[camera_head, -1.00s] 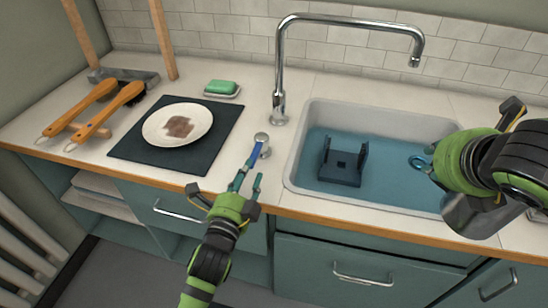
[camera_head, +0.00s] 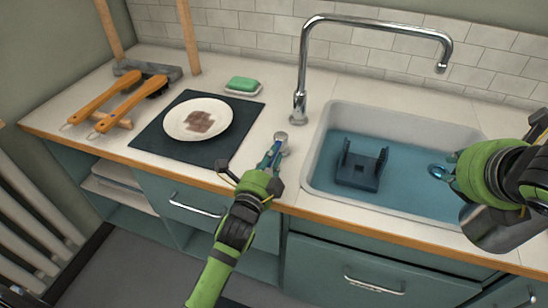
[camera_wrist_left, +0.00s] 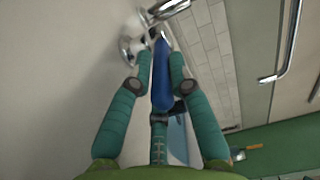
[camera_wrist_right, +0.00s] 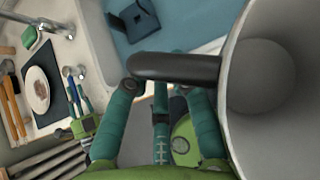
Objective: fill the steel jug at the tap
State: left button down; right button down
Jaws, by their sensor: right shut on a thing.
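The steel jug (camera_head: 505,232) is at the right, over the sink's front right edge. My right gripper (camera_wrist_right: 165,90) is shut on its black handle (camera_wrist_right: 172,68). In the right wrist view I look into the jug's plain grey inside (camera_wrist_right: 268,80). No water stream shows. My left gripper (camera_head: 276,150) is at the tap's lever. The blue lever (camera_wrist_left: 161,80) lies between its fingers, which look slightly apart.
The sink (camera_head: 325,150) has a teal floor with a dark blue stand (camera_head: 360,172) in it. Left on the counter are a dark mat (camera_head: 150,137) with a stained plate (camera_head: 225,110), a green soap (camera_head: 242,84) and wooden-handled brushes (camera_head: 105,98).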

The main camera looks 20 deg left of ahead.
aim_at(275, 143)
pick_arm(q)
jog(key=shift+d+r, duration=0.1)
jog(key=shift+r, duration=0.1)
jog(key=shift+a+r+m+h+p, duration=0.1)
jog(key=shift+a+m+h+p, duration=0.25)
jog(key=shift+m+h+p, duration=0.5)
jog(key=h, duration=0.1)
jog(key=a+m+h+p, duration=0.1)
jog(key=h, duration=0.1)
jog(key=shift+w+a+g, duration=0.1)
jog(key=shift+g, duration=0.3)
jog(key=shift+w+a+m+g+h, duration=0.2)
jog(key=shift+a+m+g+h, duration=0.3)
jog(key=shift+m+h, duration=0.6)
jog(key=shift+w+a+m+g+h+b, duration=0.15)
jog(key=shift+a+m+g+h+b, duration=0.15)
jog(key=shift+h, duration=0.35)
jog(key=shift+w+a+m+g+h+b, duration=0.15)
jog(key=shift+m+g+h, duration=0.2)
jog(key=shift+h, duration=0.25)
